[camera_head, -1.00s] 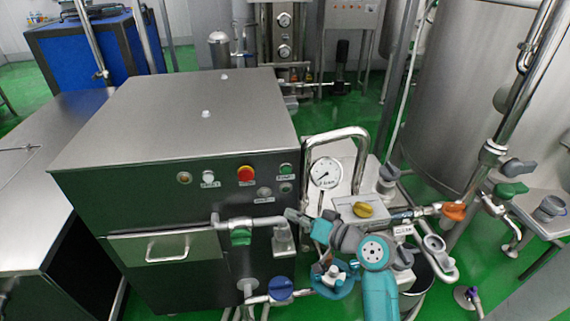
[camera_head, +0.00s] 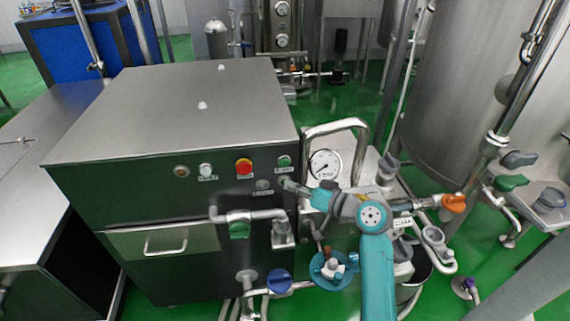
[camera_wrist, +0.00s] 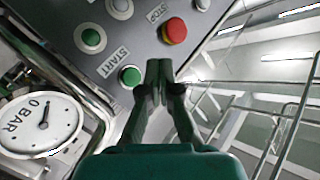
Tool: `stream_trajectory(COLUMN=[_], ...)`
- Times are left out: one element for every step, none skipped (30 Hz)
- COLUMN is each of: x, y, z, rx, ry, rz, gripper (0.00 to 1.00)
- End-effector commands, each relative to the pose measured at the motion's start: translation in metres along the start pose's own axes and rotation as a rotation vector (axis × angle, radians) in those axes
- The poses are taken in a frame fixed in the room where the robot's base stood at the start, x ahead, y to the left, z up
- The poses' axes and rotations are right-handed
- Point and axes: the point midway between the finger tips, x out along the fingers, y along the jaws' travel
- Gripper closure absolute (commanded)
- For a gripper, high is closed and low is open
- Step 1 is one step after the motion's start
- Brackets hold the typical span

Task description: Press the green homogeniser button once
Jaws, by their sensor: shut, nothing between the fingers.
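The green START button (camera_head: 284,160) is at the upper right of the dark control panel, with a label under it. It also shows in the wrist view (camera_wrist: 130,76), beside the START label. My gripper (camera_head: 285,183) reaches the panel from the right, its tip just below the button in the head view. In the wrist view its shut, empty fingers (camera_wrist: 158,70) lie right of the button and do not cover it. Contact with the panel cannot be told.
A pressure gauge (camera_head: 325,165) and a curved pipe (camera_head: 335,127) stand close right of the panel. A horizontal pipe (camera_head: 248,215) sticks out below.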

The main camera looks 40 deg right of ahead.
Motion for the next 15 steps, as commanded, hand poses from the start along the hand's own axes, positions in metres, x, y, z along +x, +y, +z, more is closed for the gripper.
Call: stream_trajectory(x=[0.005, 0.008, 0.011, 0.014, 0.017, 0.02, 0.022, 0.025, 0.028, 0.029, 0.031, 0.033, 0.035, 0.036, 0.037], y=[0.004, 0.005, 0.008, 0.01, 0.012, 0.014, 0.016, 0.017, 0.019, 0.021, 0.022, 0.024, 0.025, 0.026, 0.027], z=[-0.004, -0.006, -0.009, -0.01, -0.012, -0.015, -0.017, -0.018, -0.02, -0.021, -0.023, -0.025, -0.025, -0.026, -0.027], rx=[0.0, 0.0, -0.001, 0.0, 0.0, 0.0, 0.0, 0.0, 0.0, 0.0, 0.0, 0.0, 0.0, 0.001, 0.001], ry=[0.0, 0.0, 0.0, 0.0, 0.0, 0.0, 0.0, 0.0, 0.0, 0.0, 0.0, 0.001, 0.0, 0.0, 0.0], rz=[0.0, -0.001, -0.001, -0.001, -0.001, -0.001, -0.001, -0.001, -0.001, -0.001, -0.001, -0.001, -0.001, -0.001, -0.001], gripper=[1.0, 1.0, 1.0, 1.0, 1.0, 1.0, 1.0, 1.0, 1.0, 1.0, 1.0, 1.0, 1.0, 1.0, 1.0])
